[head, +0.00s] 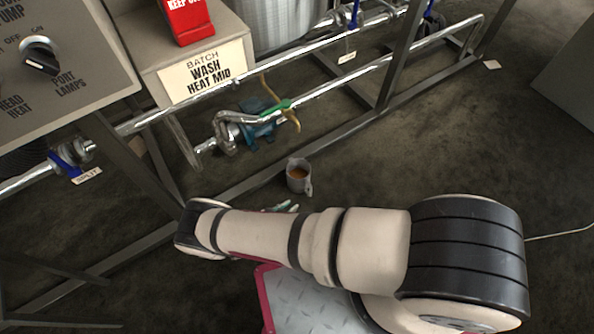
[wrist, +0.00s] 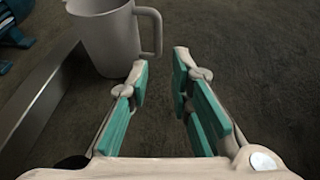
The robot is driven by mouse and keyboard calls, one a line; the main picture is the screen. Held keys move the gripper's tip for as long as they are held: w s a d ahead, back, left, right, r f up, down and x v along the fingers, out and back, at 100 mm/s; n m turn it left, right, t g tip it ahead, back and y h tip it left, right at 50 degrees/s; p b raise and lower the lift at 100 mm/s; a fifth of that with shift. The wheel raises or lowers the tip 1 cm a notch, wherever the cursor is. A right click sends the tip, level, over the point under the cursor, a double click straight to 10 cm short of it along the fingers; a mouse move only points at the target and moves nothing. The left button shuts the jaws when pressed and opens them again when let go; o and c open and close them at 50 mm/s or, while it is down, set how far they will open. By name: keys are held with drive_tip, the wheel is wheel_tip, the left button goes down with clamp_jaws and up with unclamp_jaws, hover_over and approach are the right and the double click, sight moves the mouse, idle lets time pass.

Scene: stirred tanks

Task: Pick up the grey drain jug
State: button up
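The grey drain jug (head: 298,177) stands upright on the dark floor, with something orange-brown inside it. In the wrist view the jug (wrist: 106,40) is at the upper left, with its handle on the right side; its rim is cut off by the top edge. My gripper (wrist: 160,62) is open, with green pads and nothing between them. Its left fingertip is close to the jug's lower right and the handle; I cannot tell whether they touch. In the head view my arm hides most of the gripper (head: 283,207).
A steel frame rail (head: 240,190) runs along the floor just behind the jug; it also shows in the wrist view (wrist: 40,95). A blue pump (head: 255,125) and silver pipes stand behind it. A control panel (head: 60,60) is at upper left. Open floor lies to the right.

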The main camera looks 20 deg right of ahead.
sight(309, 193)
drive_tip(key=b+x, duration=0.2)
drive_tip(key=x, duration=0.6)
drive_tip(key=shift+w+d+f, duration=0.15)
drive_tip(key=shift+w+d, duration=0.05)
drive_tip(key=b+x, duration=0.2)
drive_tip(key=x, duration=0.3)
drive_tip(key=shift+f, duration=0.15)
clamp_jaws()
drive_tip(key=shift+w, duration=0.1)
